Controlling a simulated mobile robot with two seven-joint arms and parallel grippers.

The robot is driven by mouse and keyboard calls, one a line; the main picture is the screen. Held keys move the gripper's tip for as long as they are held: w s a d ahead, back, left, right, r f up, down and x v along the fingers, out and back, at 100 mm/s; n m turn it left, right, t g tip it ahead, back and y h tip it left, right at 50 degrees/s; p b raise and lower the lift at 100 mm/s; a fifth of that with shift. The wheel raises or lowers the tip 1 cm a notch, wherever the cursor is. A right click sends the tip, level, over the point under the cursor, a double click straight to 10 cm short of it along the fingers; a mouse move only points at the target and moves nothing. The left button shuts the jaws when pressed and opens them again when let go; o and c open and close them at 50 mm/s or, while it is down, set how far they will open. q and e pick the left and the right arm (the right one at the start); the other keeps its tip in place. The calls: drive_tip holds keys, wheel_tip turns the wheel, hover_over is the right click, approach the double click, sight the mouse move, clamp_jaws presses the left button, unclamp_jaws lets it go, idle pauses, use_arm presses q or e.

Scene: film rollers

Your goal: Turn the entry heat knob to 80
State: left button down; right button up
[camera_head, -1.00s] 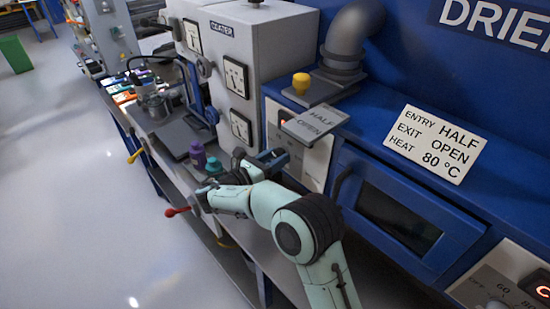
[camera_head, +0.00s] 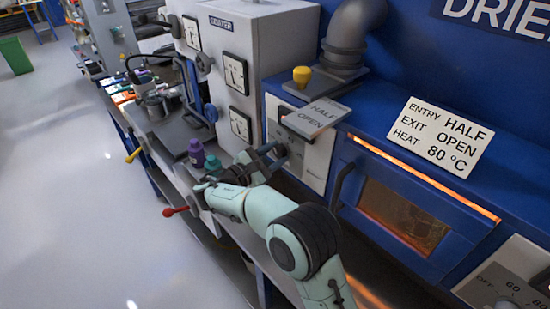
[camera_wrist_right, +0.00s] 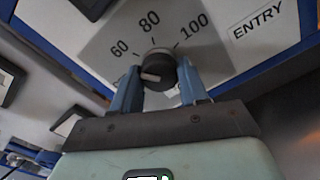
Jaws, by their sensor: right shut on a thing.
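The entry heat knob (camera_wrist_right: 160,66) is round and dark, on a pale dial plate (camera_wrist_right: 112,40) marked 60, 80, 100 and lettered ENTRY in the right wrist view. A light bar on the knob lies at its lower left, away from the 80 at the top. My right gripper (camera_wrist_right: 158,84) is shut on the knob, with one blue finger on each side. In the head view my right gripper (camera_head: 277,155) reaches the pale panel (camera_head: 314,160) on the drier's left part; its fingers partly hide the knob there. My left gripper is not in view.
A sign (camera_head: 435,137) reads entry half, exit open, heat 80 °C. The oven window (camera_head: 403,215) glows orange. Another dial (camera_head: 505,285) is at the lower right. A purple bottle (camera_head: 196,152) stands left of my gripper, and a yellow knob (camera_head: 301,76) is above the panel.

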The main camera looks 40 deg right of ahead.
drive_tip(key=m+b, duration=0.2)
drive_tip(key=m, duration=0.2)
drive_tip(key=shift+f+m+b, duration=0.15)
drive_tip(key=shift+m+b, duration=0.15)
drive_tip(key=m+b, duration=0.3)
drive_tip(key=m, duration=0.1)
use_arm(q)
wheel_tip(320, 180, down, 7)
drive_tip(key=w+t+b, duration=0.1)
drive_tip(key=b, duration=0.1)
use_arm(e)
drive_tip(key=shift+m, duration=1.7)
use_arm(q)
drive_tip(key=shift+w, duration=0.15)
use_arm(e)
drive_tip(key=shift+r, duration=0.2)
drive_tip(key=o, duration=1.1)
drive_tip(key=shift+c, duration=0.2)
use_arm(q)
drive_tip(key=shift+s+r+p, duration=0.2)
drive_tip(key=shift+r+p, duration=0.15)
use_arm(e)
drive_tip(key=s+a, duration=0.1)
drive_tip(key=a, duration=1.2)
drive_tip(key=shift+a, duration=0.2)
